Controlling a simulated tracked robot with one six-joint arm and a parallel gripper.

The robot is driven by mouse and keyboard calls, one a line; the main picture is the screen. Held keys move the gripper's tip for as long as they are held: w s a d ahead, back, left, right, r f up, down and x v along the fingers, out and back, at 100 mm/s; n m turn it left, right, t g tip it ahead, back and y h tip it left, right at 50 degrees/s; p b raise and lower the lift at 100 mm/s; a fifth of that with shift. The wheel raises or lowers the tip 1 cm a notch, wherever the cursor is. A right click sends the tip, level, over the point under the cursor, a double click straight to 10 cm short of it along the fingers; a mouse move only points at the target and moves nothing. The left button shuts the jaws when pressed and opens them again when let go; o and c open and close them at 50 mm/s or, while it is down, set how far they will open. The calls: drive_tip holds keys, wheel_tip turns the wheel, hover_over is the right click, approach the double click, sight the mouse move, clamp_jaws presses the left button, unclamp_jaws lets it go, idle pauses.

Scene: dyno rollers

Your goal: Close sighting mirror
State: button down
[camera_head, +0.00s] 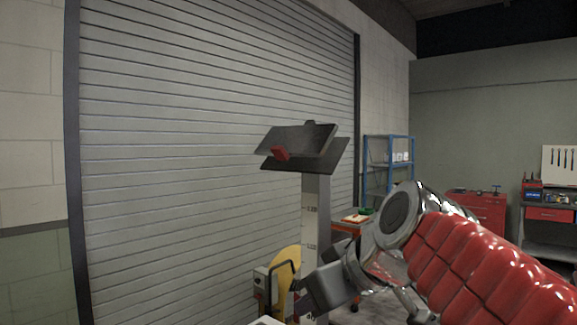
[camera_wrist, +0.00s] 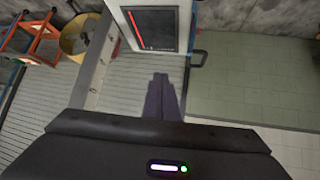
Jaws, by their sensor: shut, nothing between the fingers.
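The sighting mirror (camera_head: 298,138) is a dark flat panel with a red knob (camera_head: 280,153), at the top of a grey upright post (camera_head: 316,205) in the head view. It sits tilted above a second dark plate (camera_head: 330,160), with a narrow gap visible between them. My gripper (camera_head: 300,300) is low beside the post, well below the mirror and apart from it. The mirror cannot be made out in the wrist view.
A pale box with a dark screen (camera_wrist: 153,28) lies ahead of my fingers in the wrist view. A yellow round object (camera_head: 287,266) stands left of the post. A grey roller shutter (camera_head: 200,150) is behind. A blue shelf (camera_head: 388,165) and red cabinets (camera_head: 482,210) stand further right.

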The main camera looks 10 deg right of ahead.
drive_tip(key=w+d+r+n+t+y, duration=0.1)
drive_tip(key=w+r+n, duration=0.1)
drive_tip(key=r, duration=0.7)
drive_tip(key=w+d+r+n+t+y, duration=0.1)
drive_tip(key=r+n, duration=0.3)
drive_tip(key=r, duration=0.6)
drive_tip(key=w+d+r+n+t+y, duration=0.1)
drive_tip(key=w+d+r+n+t, duration=0.2)
drive_tip(key=r, duration=0.7)
drive_tip(key=shift+w+r+n+y, duration=0.2)
drive_tip(key=shift+w+n+y, duration=0.15)
drive_tip(key=shift+w, duration=0.2)
drive_tip(key=shift+w+a, duration=0.1)
approach(286, 150)
drive_tip(key=w+a+r, duration=0.2)
drive_tip(key=w+a, duration=0.2)
drive_tip(key=a, duration=0.1)
drive_tip(key=shift+w+d+f, duration=0.25)
drive_tip(key=shift+d+f, duration=0.2)
drive_tip(key=shift+f, duration=0.15)
drive_tip(key=shift+w+d+f, duration=0.25)
drive_tip(key=shift+d+f, duration=0.25)
drive_tip(key=shift+f, duration=0.1)
drive_tip(key=shift+w+d+f, duration=0.25)
drive_tip(key=shift+d+f, duration=0.1)
drive_tip(key=shift+f, duration=0.05)
drive_tip(key=shift+a+f, duration=0.1)
drive_tip(key=shift+a, duration=0.05)
